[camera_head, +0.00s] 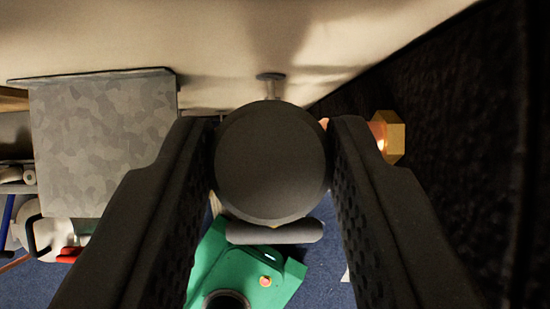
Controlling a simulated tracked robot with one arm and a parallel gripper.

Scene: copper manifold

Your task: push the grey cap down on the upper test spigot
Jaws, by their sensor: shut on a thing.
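The grey cap (271,162) is a dark round disc, seen face-on in the middle of the view. My gripper (272,165) is shut on it, with one ridged black finger at its left edge and one at its right. A small bit of copper (324,123) shows just behind the cap's upper right edge. The upper test spigot cannot be made out; the cap covers what lies straight behind it, so I cannot tell whether the cap touches the spigot.
A brass hex fitting (392,137) stands close outside my right finger. A dark rough wall (470,150) fills the right side. A grey mottled panel (103,142) is at the left, with blurred clutter below it. A pale surface (200,35) spans the top.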

